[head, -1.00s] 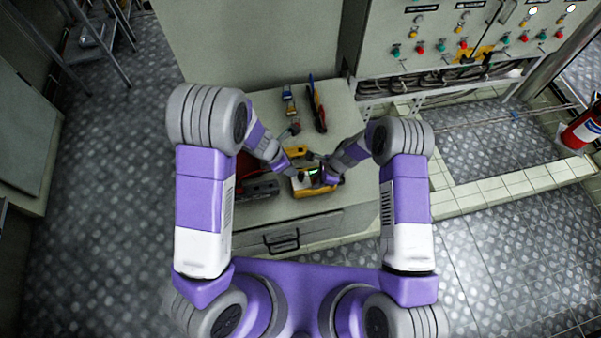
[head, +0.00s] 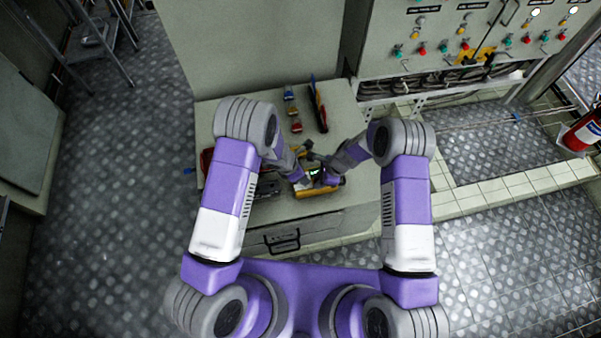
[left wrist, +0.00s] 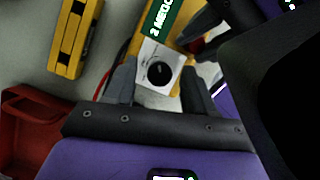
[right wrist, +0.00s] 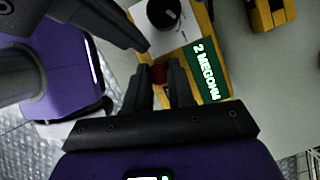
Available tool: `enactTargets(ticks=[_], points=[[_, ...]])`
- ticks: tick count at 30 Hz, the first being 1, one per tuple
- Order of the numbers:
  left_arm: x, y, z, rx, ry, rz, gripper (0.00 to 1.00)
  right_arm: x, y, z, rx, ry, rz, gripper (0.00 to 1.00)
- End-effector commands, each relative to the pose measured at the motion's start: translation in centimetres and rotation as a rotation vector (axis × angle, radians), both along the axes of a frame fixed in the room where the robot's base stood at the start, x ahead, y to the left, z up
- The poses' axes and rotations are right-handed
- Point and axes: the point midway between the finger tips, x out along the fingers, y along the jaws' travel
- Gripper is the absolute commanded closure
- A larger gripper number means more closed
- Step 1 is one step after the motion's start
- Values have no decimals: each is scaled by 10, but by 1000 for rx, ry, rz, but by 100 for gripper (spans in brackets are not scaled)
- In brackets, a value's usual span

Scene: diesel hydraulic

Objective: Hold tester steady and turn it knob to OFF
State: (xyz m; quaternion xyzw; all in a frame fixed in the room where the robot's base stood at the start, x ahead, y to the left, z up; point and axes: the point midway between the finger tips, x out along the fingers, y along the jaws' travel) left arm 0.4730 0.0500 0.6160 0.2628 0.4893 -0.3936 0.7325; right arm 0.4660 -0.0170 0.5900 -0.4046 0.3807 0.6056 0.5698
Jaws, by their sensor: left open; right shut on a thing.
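The yellow tester (head: 322,191) lies on the cabinet top, partly covered by my grippers. In the left wrist view its green display and white panel with a round black knob (left wrist: 160,73) show. My left gripper (left wrist: 160,80) is open, with its fingers on either side of the knob; contact cannot be told. My right gripper (right wrist: 162,78) is shut on the tester's edge, by a small red part between its fingers. The knob (right wrist: 163,12) and the tester's yellow body (right wrist: 222,85) also show in the right wrist view. The knob's setting is not readable.
A yellow-and-black item (left wrist: 76,35) and a red open case (left wrist: 25,120) lie near the tester. Small coloured tools (head: 291,108) lie towards the back of the cabinet top (head: 345,108). A control panel (head: 455,35) stands at the back right.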

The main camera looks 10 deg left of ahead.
Motion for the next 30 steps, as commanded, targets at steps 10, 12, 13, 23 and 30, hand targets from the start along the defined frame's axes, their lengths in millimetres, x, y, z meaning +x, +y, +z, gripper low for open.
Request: enactTargets(ticks=[10, 12, 13, 23, 30], points=[[0, 0, 0, 0, 0, 0, 89, 0, 0, 0, 0, 0, 0, 100], [0, 0, 0, 0, 0, 0, 99, 0, 0, 0, 0, 0, 0, 100], [0, 0, 0, 1, -1, 0, 100, 0, 0, 0, 0, 0, 0, 100], [1, 0, 1, -1, -4, 46, 100, 0, 0, 0, 0, 0, 0, 100], [-1, -2, 1, 1, 0, 174, 100, 0, 0, 0, 0, 1, 0, 100]])
